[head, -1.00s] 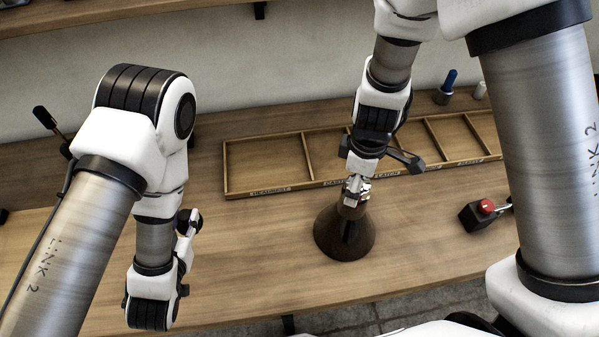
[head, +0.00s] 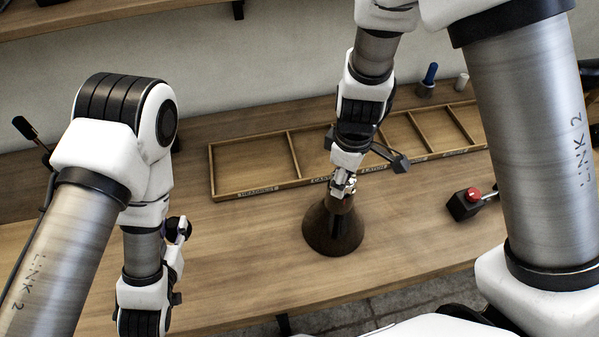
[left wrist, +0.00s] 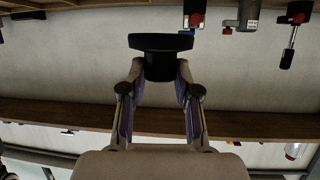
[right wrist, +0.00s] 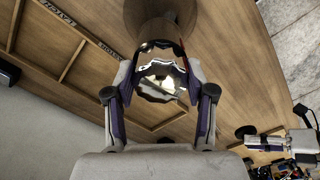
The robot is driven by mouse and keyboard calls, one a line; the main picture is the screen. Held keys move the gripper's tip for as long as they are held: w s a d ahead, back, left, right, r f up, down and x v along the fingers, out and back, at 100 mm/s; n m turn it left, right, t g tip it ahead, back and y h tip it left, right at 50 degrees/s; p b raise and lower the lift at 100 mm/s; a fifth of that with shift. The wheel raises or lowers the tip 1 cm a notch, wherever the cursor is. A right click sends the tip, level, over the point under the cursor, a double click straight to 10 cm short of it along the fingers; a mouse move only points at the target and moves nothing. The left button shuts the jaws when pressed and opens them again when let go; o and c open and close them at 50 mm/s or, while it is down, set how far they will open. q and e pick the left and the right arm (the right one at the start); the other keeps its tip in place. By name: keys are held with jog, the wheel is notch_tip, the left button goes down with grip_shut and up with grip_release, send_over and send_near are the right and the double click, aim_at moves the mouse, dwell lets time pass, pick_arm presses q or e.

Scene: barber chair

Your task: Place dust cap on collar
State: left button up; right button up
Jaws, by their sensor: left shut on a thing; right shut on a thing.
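My left gripper (left wrist: 160,95) is shut on the black dust cap (left wrist: 160,42), a wide disc with a narrower plug between the fingers. In the head view the cap (head: 178,229) is a small dark round shape, held left of the stand and apart from it. My right gripper (head: 344,178) is at the top of the brown cone-shaped stand (head: 334,232). In the right wrist view its fingers (right wrist: 160,98) are shut on a shiny metal ring with a scalloped edge, seemingly the collar (right wrist: 162,62). Whether the collar sits fully on the stand is unclear.
A shallow wooden tray (head: 262,190) with labelled compartments lies behind the stand. A black box with a red button (head: 466,203) is to the right. A blue-handled item in a cup (head: 427,82) and a white cylinder (head: 462,82) stand at the back. Table between both grippers is clear.

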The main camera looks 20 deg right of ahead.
jog(key=o, duration=1.2)
jog(key=shift+c, duration=0.2)
notch_tip(320, 180, up, 12)
jog(key=shift+w, duration=0.1)
